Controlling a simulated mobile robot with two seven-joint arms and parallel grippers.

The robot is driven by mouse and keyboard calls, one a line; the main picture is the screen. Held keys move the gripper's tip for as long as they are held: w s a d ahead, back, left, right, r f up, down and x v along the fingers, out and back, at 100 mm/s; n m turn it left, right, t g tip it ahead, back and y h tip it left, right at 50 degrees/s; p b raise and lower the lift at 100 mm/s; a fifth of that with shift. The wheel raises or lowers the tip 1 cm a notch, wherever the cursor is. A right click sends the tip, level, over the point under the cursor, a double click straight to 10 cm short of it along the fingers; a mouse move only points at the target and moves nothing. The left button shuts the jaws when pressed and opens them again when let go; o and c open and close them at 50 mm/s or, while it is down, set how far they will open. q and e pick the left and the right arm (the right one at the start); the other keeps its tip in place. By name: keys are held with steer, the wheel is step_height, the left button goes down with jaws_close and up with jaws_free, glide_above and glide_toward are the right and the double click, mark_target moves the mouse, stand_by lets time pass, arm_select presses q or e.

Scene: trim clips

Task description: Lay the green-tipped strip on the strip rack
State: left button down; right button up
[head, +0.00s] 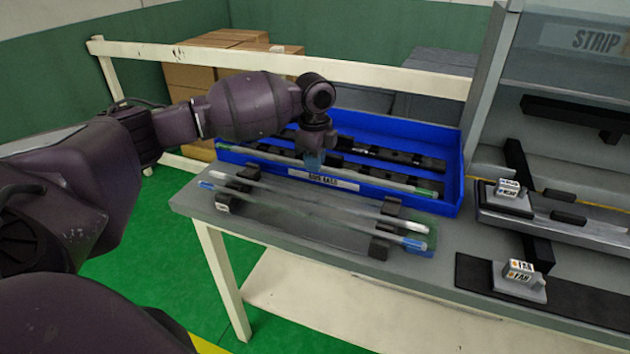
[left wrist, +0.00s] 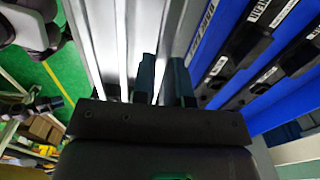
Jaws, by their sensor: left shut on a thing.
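The green-tipped strip (head: 385,184) is a thin pale rod with its green end at the right. My left gripper (head: 314,160) is shut on its middle and holds it along the front wall of the blue bin, behind the strip rack. In the left wrist view, the strip passes between the two fingers (left wrist: 163,82). The strip rack (head: 392,206) has dark supports at its left and right ends. A white-tipped strip (head: 320,202) and a blue-tipped strip (head: 310,216) lie across it, in front of the held strip. My right gripper is not in view.
The blue bin (head: 452,175) behind the rack holds dark rails. Fixtures with small white-labelled blocks (head: 519,280) stand on the bench at right, under a grey shelf frame (head: 484,75). A cream barrier rail (head: 390,79) runs behind the bench, with cardboard boxes (head: 190,77) beyond.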

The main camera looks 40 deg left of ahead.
arm_select(q)
step_height(320, 180, down, 5)
steer(key=shift+b, duration=0.4)
steer(key=shift+f, duration=0.35)
steer(key=c, duration=1.3)
jaws_free()
steer(key=shift+f, duration=0.1)
steer(key=shift+o, duration=0.8)
